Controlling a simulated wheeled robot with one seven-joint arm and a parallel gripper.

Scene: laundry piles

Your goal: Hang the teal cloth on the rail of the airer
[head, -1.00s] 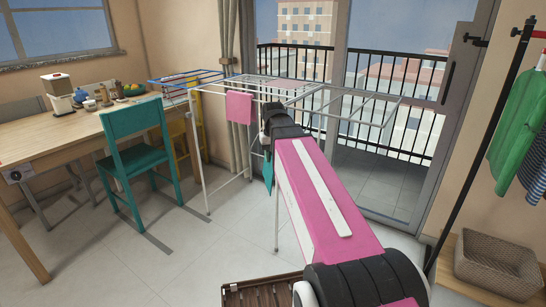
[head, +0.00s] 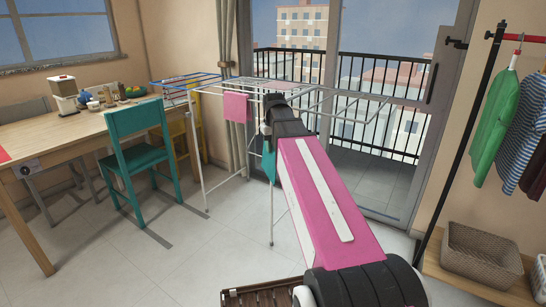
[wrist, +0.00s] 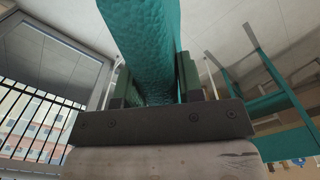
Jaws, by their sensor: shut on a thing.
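The teal cloth (wrist: 145,45) is held between the two fingers of my gripper (wrist: 150,85) in the wrist view. In the head view a small part of the teal cloth (head: 269,160) shows below the end of my arm, and the rest is hidden. My gripper itself is hidden behind my arm in the head view. The white airer (head: 199,125) stands ahead, with a pink cloth (head: 236,107) on its front rail. My arm's end is in front of the airer's middle, right of the pink cloth. I cannot tell whether the teal cloth touches the rail.
A teal chair (head: 140,160) stands left of the airer, by a wooden table (head: 60,135) with small items. A wicker basket (head: 480,258) and a clothes rack (head: 460,140) stand at the right. A brown slatted crate (head: 262,293) is low in front. The floor between is clear.

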